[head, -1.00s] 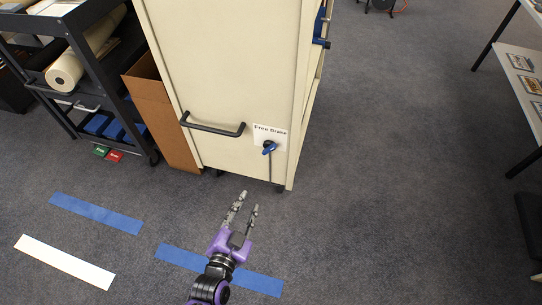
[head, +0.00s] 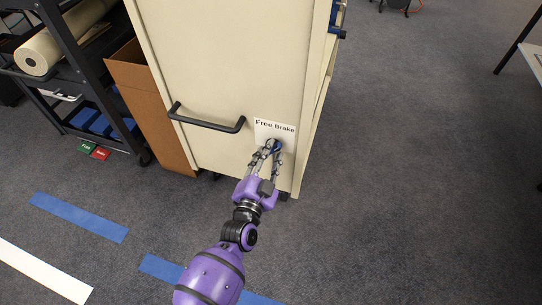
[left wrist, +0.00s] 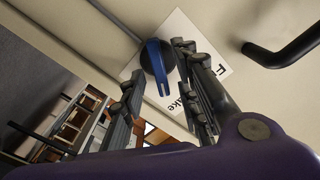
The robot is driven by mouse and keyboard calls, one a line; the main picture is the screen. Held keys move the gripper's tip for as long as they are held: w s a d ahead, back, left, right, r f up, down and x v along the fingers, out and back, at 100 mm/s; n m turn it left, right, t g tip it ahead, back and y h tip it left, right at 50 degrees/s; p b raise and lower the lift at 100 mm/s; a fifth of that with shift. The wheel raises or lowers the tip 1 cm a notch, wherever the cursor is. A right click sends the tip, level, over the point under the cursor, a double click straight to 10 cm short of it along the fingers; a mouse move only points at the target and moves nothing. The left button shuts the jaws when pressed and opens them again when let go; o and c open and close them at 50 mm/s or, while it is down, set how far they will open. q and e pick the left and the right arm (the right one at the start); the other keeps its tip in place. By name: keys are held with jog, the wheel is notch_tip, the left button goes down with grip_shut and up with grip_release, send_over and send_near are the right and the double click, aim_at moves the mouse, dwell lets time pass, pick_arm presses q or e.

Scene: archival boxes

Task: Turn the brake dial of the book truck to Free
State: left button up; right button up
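The cream book truck (head: 225,60) stands ahead with its end panel facing me. A white label (head: 274,127) reading "Free Brake" is on its lower right, with the brake dial (head: 275,146) just below the words. In the left wrist view the dial (left wrist: 154,65) is a black disc with a blue bar; the bar's lower end points toward the "ake" lettering. My left gripper (head: 267,154) is open at the dial, its fingers apart on either side of it. I cannot tell whether they touch it. The fingers partly cover dial and label. My right gripper is not in view.
A black bar handle (head: 207,122) juts from the panel left of the dial. A cardboard sheet or box (head: 150,110) and a dark shelf cart with paper rolls (head: 42,50) stand to the left. Floor tape (head: 80,217) lies in front. Carpet at right is clear.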

pick_arm(q)
jog(key=shift+w+d, duration=0.1)
jog(key=shift+w, duration=0.15)
jog(key=shift+c, duration=0.2)
grip_shut()
